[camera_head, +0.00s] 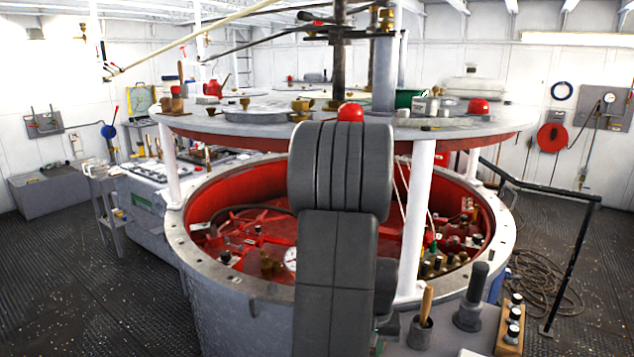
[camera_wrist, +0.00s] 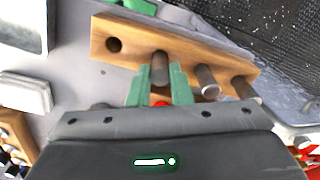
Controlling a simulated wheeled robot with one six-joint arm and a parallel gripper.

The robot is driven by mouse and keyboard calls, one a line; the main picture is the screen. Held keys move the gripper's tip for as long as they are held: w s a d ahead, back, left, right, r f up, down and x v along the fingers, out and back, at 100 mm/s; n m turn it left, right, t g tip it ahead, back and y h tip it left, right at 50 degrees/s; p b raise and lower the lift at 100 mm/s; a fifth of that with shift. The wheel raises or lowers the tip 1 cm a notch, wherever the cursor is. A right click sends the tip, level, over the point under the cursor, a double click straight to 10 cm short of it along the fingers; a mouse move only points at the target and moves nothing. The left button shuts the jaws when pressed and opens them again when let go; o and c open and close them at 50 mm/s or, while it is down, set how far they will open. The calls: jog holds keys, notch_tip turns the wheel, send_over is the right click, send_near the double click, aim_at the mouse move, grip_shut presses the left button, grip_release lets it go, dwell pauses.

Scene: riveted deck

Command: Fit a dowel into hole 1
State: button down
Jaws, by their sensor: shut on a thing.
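In the wrist view a long wooden block (camera_wrist: 190,51) lies slanted across the upper middle. An empty dark round hole (camera_wrist: 114,45) shows near its left end. My gripper (camera_wrist: 160,84) has green fingers shut on a dark grey dowel (camera_wrist: 159,66), just right of that hole. The dowel overlaps the block, and I cannot tell whether its far end sits in the block. Two other dowels, one with a pale end (camera_wrist: 208,82) and one farther right (camera_wrist: 244,88), stick out of the block. In the head view my arm hides the gripper.
In the head view a wooden rack with dark knobs (camera_head: 511,325) and a cup with a wooden handle (camera_head: 420,331) stand at lower right. A round red-lined tub (camera_head: 190,262) with a white post (camera_head: 417,215) fills the middle. A black railing (camera_head: 572,270) stands right.

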jog(key=shift+r, duration=0.15)
jog(key=shift+r+p, duration=2.05)
jog(key=shift+r, duration=0.5)
